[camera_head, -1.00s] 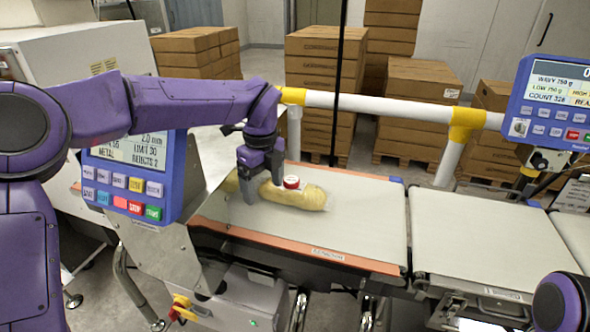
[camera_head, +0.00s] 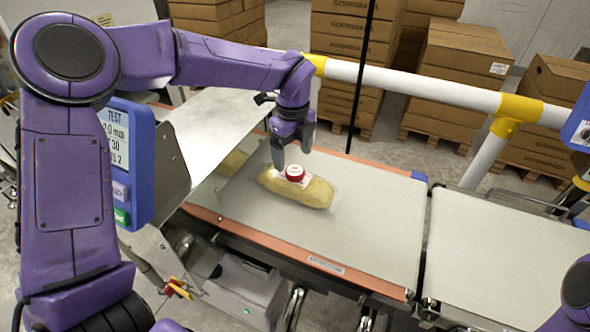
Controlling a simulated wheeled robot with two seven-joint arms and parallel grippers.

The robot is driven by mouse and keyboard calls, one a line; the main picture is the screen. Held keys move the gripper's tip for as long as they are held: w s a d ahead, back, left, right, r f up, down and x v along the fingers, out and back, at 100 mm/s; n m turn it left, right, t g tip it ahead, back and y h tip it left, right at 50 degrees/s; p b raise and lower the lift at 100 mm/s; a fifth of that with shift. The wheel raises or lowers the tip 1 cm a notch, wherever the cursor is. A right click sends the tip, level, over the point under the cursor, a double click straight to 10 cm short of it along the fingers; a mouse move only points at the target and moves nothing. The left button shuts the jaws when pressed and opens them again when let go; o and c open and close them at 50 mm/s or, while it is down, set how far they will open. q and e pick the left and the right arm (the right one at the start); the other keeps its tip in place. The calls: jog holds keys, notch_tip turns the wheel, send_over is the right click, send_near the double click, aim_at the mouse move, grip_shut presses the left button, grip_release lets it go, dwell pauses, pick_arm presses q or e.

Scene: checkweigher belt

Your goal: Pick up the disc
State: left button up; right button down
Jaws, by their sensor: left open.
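The disc (camera_head: 295,173) is small and red with a white top. It lies on top of a yellow filled bag (camera_head: 312,191) on the checkweigher belt. My left gripper (camera_head: 293,158) is open and empty, pointing down just above and behind the disc in the head view. One finger shows left of the disc and the other farther back to the right. I cannot tell whether a finger touches the disc or the bag. My right gripper is out of view; only part of my right arm shows at the lower right.
The pale belt (camera_head: 370,225) is clear to the right of the bag. A second yellow bag (camera_head: 233,160) is partly visible to the left. A white rail with yellow joints (camera_head: 520,108) and a thin black post (camera_head: 361,80) stand behind the belt.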

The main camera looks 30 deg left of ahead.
aim_at(295, 170)
pick_arm(q)
jog(key=f, duration=0.1)
jog(key=w+f+p, duration=0.1)
jog(key=f, duration=0.3)
jog(key=shift+w+a+p, duration=0.1)
jog(key=shift+w+p, duration=0.15)
jog(key=shift+p, duration=0.1)
jog(key=shift+f, duration=0.35)
jog(key=shift+s, duration=0.25)
jog(key=shift+w+f, duration=0.1)
jog(key=shift+w, duration=0.05)
jog(key=c, duration=1.1)
jog(key=shift+c, duration=0.6)
jog(key=shift+r, duration=0.2)
